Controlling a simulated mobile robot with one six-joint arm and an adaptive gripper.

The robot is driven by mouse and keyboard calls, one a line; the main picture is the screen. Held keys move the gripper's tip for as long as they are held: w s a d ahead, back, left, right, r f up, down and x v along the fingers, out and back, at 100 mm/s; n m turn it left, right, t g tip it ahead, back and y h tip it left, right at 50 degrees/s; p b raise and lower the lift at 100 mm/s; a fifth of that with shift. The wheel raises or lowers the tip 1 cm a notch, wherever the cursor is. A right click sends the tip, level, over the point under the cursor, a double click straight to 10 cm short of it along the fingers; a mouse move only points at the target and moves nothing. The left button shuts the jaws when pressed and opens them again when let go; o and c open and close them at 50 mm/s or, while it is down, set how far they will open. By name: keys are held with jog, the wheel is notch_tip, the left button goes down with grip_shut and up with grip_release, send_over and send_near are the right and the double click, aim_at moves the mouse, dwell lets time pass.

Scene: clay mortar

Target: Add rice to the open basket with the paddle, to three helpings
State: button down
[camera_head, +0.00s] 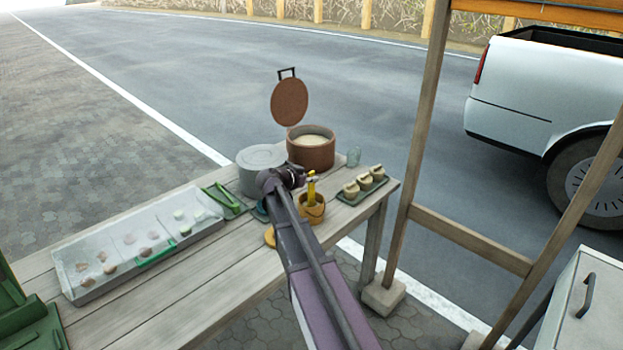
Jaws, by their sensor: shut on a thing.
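My gripper (299,175) is over the table's right part, shut on the upper end of a yellow paddle (311,189). The paddle stands upright, its lower end hidden in a small orange-brown bucket (313,213). Behind the gripper is a round brown pot (311,155) with pale rice (312,139) showing inside. Its brown lid (289,103) is up at the back left. Several small tan baskets (364,182) stand on a dark green tray (362,195) to the right; they are too small to tell which is open or how much rice each holds.
A grey round container (261,172) stands left of the pot. A clear glass (353,157) is right of it. A wooden post (417,130) rises beyond the right end.

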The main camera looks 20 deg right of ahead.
notch_tip(320, 180, up, 13)
jog(key=p, duration=1.3)
dwell(1.2)
notch_tip(320, 180, up, 13)
jog(key=p, duration=1.3)
jog(key=shift+r, duration=0.15)
